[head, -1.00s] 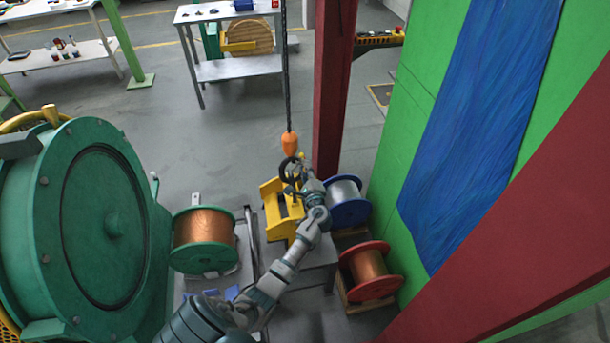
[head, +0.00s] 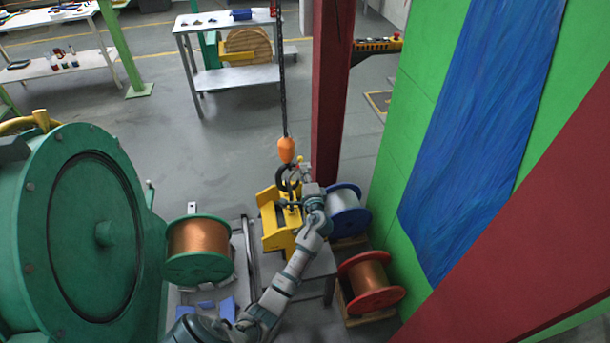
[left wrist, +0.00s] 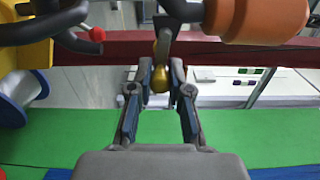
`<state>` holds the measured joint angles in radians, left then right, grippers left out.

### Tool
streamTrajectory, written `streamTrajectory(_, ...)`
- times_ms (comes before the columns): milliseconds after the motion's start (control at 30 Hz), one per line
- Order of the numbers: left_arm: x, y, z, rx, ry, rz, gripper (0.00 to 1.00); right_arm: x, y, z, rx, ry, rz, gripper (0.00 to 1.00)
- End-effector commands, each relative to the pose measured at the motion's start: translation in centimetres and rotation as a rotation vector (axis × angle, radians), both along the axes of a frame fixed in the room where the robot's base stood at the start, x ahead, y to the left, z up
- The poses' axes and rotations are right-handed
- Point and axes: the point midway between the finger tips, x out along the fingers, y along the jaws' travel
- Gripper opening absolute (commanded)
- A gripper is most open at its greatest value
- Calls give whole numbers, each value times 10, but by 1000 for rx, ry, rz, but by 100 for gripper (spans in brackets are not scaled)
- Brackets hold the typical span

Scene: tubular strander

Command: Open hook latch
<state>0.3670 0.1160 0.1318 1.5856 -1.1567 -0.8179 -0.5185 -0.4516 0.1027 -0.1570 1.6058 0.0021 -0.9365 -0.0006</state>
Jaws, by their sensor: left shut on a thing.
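The dark hook (head: 286,181) hangs below an orange block (head: 286,151) on a chain, above a yellow frame (head: 280,222). In the left wrist view the dark hook (left wrist: 40,28) curves in at the top left, and the orange block (left wrist: 255,18) is at the top right. My left gripper (head: 304,172) is beside the hook. In the left wrist view my left gripper (left wrist: 160,75) is shut on the hook latch, a narrow grey piece (left wrist: 165,30) with a brass-coloured knob (left wrist: 160,80) between the fingers. My right gripper is out of view.
A red post (head: 333,100) stands right behind the hook. A blue-white spool (head: 347,207) and a red copper spool (head: 369,282) are at right; a green copper spool (head: 199,240) and a big green machine (head: 90,240) are at left.

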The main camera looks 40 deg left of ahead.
Motion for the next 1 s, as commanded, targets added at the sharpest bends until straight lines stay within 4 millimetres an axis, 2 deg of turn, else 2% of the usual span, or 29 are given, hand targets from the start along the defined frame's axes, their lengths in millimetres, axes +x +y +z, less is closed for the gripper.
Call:
streamTrajectory(33,-2,-1,-6,-9,7,2,0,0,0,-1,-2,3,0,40)
streamTrajectory(333,-2,0,-6,-8,8,3,0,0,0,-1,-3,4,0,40)
streamTrajectory(367,-2,0,-6,-8,8,3,20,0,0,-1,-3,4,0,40)
streamTrajectory(400,-2,0,-6,-7,8,3,30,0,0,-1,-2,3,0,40)
streamTrajectory(467,-2,0,-5,-6,8,3,43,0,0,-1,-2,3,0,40)
streamTrajectory(800,-1,-1,-3,-3,4,1,43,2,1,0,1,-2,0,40)
streamTrajectory(1000,-19,-23,-3,-5,3,0,43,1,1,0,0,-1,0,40)
